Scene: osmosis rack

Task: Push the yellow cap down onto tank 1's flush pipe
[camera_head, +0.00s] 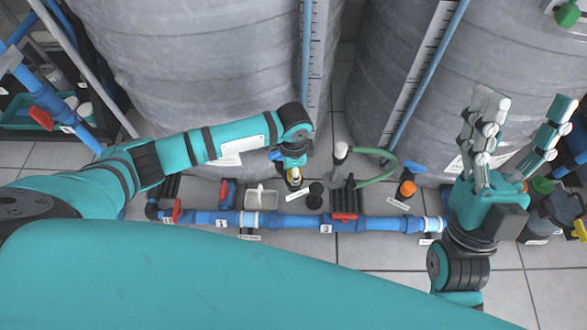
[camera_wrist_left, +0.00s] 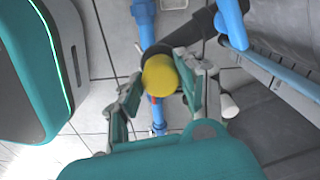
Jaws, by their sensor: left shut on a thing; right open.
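The yellow cap (camera_wrist_left: 160,75) is between the fingers of my left gripper (camera_wrist_left: 155,98) in the left wrist view. A black pipe fitting (camera_wrist_left: 187,35) is right behind the cap; I cannot tell if cap and pipe touch. In the head view my left gripper (camera_head: 293,164) points down in front of the left grey tank (camera_head: 190,75), with a bit of the yellow cap (camera_head: 294,181) showing below it. The flush pipe under it is mostly hidden. My right gripper (camera_head: 524,112) is open and empty, raised before the right grey tank (camera_head: 400,45).
A blue pipe (camera_head: 285,222) with red-handled valves runs along the floor. Nearby are a small white tray (camera_head: 262,199), a black cap-like piece (camera_head: 316,191), a green hose (camera_head: 378,168) and an orange-topped fitting (camera_head: 407,188). Dark containers (camera_head: 545,215) stand at the right.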

